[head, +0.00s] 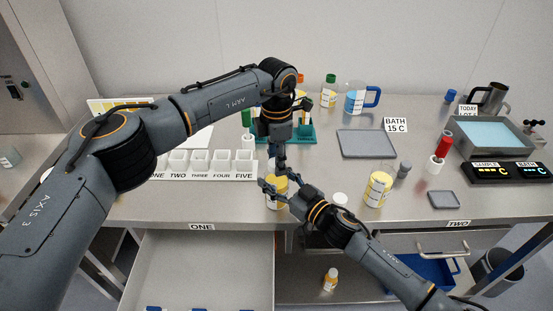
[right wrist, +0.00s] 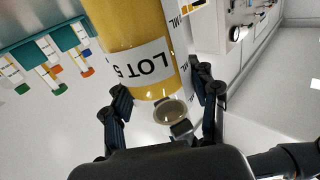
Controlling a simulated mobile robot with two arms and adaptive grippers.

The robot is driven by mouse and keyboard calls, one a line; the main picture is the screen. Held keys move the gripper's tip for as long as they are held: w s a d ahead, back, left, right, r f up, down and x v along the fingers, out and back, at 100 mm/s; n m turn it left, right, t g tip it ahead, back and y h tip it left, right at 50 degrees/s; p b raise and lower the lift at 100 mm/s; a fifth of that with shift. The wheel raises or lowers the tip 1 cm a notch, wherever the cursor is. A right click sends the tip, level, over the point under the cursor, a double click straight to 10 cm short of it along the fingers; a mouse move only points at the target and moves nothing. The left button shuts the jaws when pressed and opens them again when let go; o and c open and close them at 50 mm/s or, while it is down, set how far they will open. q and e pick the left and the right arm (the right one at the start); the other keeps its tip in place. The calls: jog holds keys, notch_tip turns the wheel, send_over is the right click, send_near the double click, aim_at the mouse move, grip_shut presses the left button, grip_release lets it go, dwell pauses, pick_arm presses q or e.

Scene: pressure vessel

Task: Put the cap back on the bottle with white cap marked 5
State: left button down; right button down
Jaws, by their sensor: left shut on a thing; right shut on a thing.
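A bottle with yellow contents (head: 277,204) is near the table's front edge, left of centre. In the right wrist view its label reads LOT 5 (right wrist: 145,68), upside down. My right gripper (head: 277,187) is shut around this bottle, and its fingers flank it in the right wrist view (right wrist: 160,98). My left gripper (head: 281,170) points down directly over the bottle. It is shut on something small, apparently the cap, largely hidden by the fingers. A round grey disc with an olive rim (right wrist: 170,112) shows at the bottle's top end; I cannot tell whether it is mouth or cap.
White numbered compartments (head: 200,164) lie left, with a teal rack (head: 303,134) behind. An open drawer (head: 195,270) juts out below the table. A grey bath plate (head: 367,144) lies behind.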

pick_arm(q)
jog(key=c, duration=0.9)
grip_release()
jog(key=shift+o, duration=0.2)
jog(key=shift+r, duration=2.3)
jog(key=shift+c, duration=0.2)
jog(key=n, duration=0.1)
jog(key=r+n, duration=0.1)
jog(key=n, duration=0.2)
jog(key=shift+r, duration=0.3)
jog(key=n, duration=0.2)
jog(key=r+n, duration=0.2)
jog(key=n, duration=0.1)
jog(key=shift+n, duration=0.3)
jog(key=shift+f, duration=0.1)
jog(key=shift+f, duration=4)
